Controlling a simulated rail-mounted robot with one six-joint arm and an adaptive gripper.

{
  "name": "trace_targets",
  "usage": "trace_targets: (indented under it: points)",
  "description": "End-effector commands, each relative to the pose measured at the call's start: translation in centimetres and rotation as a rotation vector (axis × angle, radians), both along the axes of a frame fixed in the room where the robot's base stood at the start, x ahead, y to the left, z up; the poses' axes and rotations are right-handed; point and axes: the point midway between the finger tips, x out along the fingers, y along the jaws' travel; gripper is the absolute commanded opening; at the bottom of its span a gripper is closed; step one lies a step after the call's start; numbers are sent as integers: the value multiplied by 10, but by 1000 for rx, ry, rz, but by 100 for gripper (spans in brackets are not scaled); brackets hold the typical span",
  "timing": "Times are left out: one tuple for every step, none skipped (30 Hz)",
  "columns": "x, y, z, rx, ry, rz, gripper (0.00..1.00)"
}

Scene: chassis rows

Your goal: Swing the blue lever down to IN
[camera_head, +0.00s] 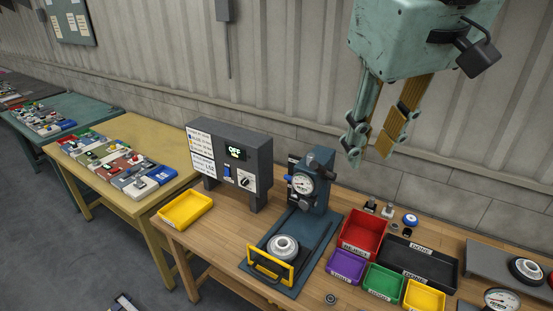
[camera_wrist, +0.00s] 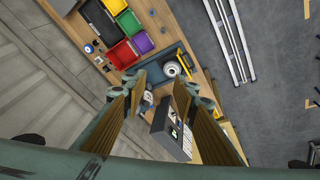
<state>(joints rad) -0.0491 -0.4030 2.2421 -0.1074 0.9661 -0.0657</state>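My gripper (camera_head: 370,147) is open and empty, high above the right side of the bench. It also shows open in the wrist view (camera_wrist: 162,90), its fingers pointing down at the bench. A dark blue press (camera_head: 317,183) with a round white gauge stands below and left of it. A small blue knob (camera_head: 288,178) sticks out at the press's left side. A grey control box (camera_head: 252,150) left of the press carries a small blue switch (camera_head: 227,171) and a lit display reading OFF. I cannot tell which is the blue lever, and no IN mark is legible.
A grey ring part (camera_head: 283,247) sits on the press base behind a yellow guard bar (camera_head: 268,265). Red (camera_head: 360,234), purple (camera_head: 345,267), green (camera_head: 383,281) and black (camera_head: 418,264) trays crowd the right. A yellow tray (camera_head: 185,209) is at left. The air around my gripper is clear.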

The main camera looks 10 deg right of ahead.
Motion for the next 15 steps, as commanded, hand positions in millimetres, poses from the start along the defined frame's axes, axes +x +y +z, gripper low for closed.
trace_targets:
  points:
    - [9, 0, 6, -7, 7, 8, 27]
    - [14, 0, 7, -12, 12, 12, 27]
    - [21, -1, 9, -18, 18, 17, 27]
    - [26, -1, 11, -22, 22, 21, 27]
    - [31, -1, 12, -27, 27, 26, 27]
    - [38, -1, 13, -32, 33, 31, 27]
    - [43, -1, 14, -36, 37, 34, 27]
    - [48, -1, 15, -39, 41, 39, 27]
    - [54, -1, 16, -45, 46, 44, 27]
    - [60, -1, 17, -49, 51, 49, 27]
    - [65, -1, 17, -53, 55, 53, 27]
    - [72, -1, 18, -59, 60, 59, 27]
    - [77, -1, 18, -64, 65, 64, 27]
    - [82, -1, 18, -68, 69, 67, 27]
    - [89, 0, 18, -73, 74, 74, 27]
